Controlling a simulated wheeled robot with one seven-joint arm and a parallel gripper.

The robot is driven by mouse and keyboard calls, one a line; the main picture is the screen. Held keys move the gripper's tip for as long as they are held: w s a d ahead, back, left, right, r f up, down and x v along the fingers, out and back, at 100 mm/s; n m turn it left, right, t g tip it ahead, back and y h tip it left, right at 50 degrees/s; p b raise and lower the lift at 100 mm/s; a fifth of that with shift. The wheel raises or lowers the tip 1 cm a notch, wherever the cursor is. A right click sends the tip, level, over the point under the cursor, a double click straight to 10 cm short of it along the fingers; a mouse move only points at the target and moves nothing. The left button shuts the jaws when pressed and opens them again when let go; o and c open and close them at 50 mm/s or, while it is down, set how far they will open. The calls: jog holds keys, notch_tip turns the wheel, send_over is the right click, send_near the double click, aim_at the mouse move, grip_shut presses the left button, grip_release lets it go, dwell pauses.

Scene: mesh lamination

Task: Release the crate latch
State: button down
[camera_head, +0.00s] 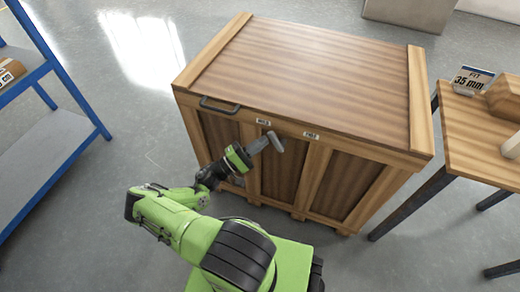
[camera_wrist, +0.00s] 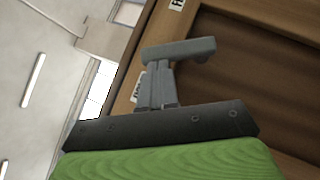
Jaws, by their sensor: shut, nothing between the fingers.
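The wooden crate (camera_head: 335,58) stands on the floor in front of me, its lid down. A grey latch lever (camera_head: 276,141) sits on its front upper rail, between two small white labels. In the wrist view the lever (camera_wrist: 190,47) is a bar with a bent end at the right. My gripper (camera_head: 259,145) is at the lever's left in the head view, its grey fingers shut and empty. In the wrist view the fingertips (camera_wrist: 160,76) overlap the lever's left part; I cannot tell whether they touch it. The lever's pivot is hidden.
A dark handle (camera_head: 219,105) is on the crate's front left. A wooden table (camera_head: 478,135) with a "35 mm" sign (camera_head: 472,80) stands at the right. A blue-framed shelf (camera_head: 45,150) stands at the left. Floor is clear between the shelf and the crate.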

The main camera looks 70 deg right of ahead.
jog(key=shift+w+d, duration=0.1)
dwell(0.3)
jog(key=shift+r+m+y+p, duration=0.25)
jog(key=shift+m+y+p, duration=0.45)
jog(key=shift+m+p, duration=0.1)
jog(key=shift+r+m, duration=0.1)
jog(key=shift+m, duration=0.2)
